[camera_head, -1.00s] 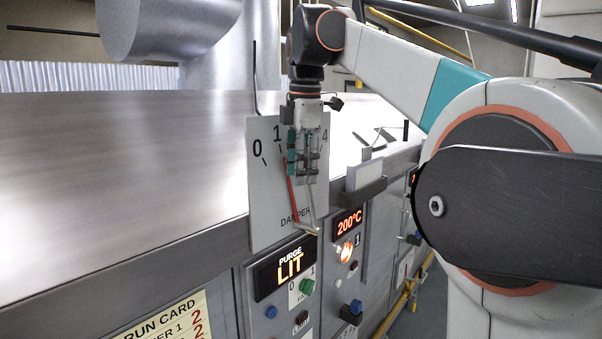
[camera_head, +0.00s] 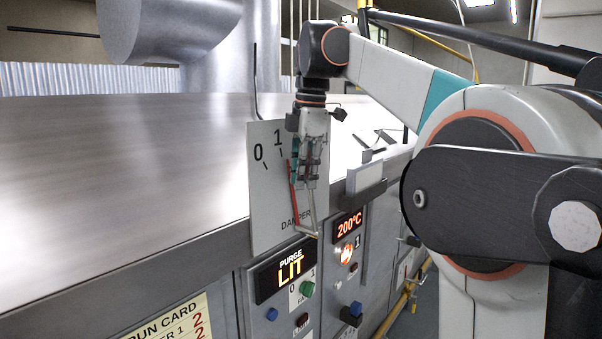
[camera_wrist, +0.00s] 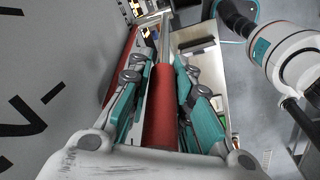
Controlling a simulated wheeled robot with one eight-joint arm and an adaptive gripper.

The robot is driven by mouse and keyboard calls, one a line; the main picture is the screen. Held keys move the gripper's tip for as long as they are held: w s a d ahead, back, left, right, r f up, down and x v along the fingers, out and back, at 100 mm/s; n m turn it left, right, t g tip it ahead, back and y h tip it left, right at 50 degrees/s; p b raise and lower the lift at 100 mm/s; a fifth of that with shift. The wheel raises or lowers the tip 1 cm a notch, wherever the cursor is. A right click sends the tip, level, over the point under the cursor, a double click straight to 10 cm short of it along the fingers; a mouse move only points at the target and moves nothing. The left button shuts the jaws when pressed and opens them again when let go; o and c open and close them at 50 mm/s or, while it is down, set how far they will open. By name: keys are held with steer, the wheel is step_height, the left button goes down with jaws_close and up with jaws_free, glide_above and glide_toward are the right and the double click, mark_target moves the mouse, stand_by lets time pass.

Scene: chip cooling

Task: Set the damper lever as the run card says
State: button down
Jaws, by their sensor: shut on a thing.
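The damper plate (camera_head: 263,205) stands upright on the oven's edge, with 0, 1 and a partly covered 4 showing; the marks between are hidden behind my gripper. My gripper (camera_head: 309,180) points down in front of it. In the wrist view my gripper (camera_wrist: 160,80) is shut on the red grip of the damper lever (camera_wrist: 162,110). A red bar (camera_head: 293,190) lies close to the plate, its upper end just right of the 1 mark. A bent metal rod (camera_head: 311,232) joins below. The run card (camera_head: 165,320) is cut off at the bottom; no damper line shows.
Below the plate, a display (camera_head: 286,270) reads PURGE LIT, and another (camera_head: 349,225) reads 200°C. Buttons and switches sit under them. A grey holder (camera_head: 365,190) juts out right of the plate. The broad metal top (camera_head: 120,170) at left is clear.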

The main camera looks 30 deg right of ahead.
steer(key=shift+w+d+r+y+p, duration=0.2)
steer(key=shift+d+y+p, duration=0.15)
steer(key=shift+d, duration=0.25)
steer(key=shift+w+d+r+y+p, duration=0.2)
steer(key=shift+d+y+p, duration=0.1)
steer(key=shift+d, duration=0.25)
steer(key=shift+w+d+f+g+y+p, duration=0.1)
steer(key=shift+w+d+g+y+p, duration=0.15)
steer(key=shift+d+g+y, duration=0.2)
steer(key=c, duration=1.5)
jaws_free()
steer(key=shift+d, duration=0.1)
steer(key=shift+v, duration=3.75)
steer(key=shift+s, duration=0.1)
